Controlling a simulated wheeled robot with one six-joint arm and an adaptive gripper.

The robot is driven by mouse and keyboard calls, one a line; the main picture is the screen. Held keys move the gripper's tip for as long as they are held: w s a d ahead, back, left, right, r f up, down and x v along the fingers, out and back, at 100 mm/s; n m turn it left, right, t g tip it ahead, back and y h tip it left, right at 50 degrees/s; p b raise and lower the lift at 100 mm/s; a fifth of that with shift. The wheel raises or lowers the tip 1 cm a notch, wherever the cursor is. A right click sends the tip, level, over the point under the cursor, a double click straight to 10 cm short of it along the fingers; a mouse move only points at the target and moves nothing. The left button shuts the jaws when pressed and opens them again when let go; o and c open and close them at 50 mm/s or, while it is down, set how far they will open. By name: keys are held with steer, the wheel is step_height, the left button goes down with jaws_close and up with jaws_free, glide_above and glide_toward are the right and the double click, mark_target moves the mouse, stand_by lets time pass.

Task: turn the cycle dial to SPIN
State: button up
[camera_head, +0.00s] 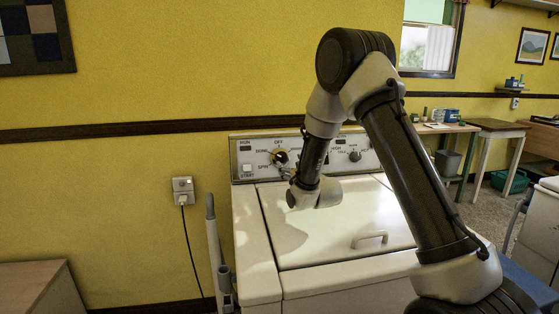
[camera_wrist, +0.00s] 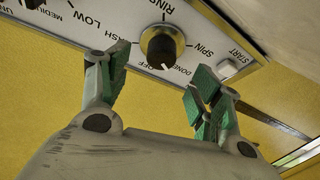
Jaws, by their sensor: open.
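The cycle dial (camera_head: 280,156) is a dark knob on the left of the washer's white control panel. In the wrist view the dial (camera_wrist: 160,45) is black with a light ring, and its white mark points down between OFF and DONE. The SPIN label (camera_wrist: 201,48) is to the right of the dial there. My gripper (camera_wrist: 159,74) is open, with one green-padded finger to the left of the dial and one to the lower right. No finger visibly touches the dial. In the head view my gripper (camera_head: 286,172) is at the dial, partly hidden by my wrist.
A square START button (camera_wrist: 227,68) is near SPIN. The washer's white lid (camera_head: 300,248) with a handle lies below my arm. Another dial (camera_head: 355,156) sits further right on the panel. A wall outlet (camera_head: 183,190) with a cord is to the left.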

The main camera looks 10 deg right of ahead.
mark_target(283, 159)
steer(key=shift+w+a+f, duration=0.15)
steer(key=shift+w, duration=0.1)
steer(key=w, duration=0.2)
steer(key=w+a, duration=0.1)
steer(key=w, duration=0.4)
steer(key=shift+w+a, duration=0.15)
steer(key=shift+w, duration=0.05)
steer(key=c, duration=1)
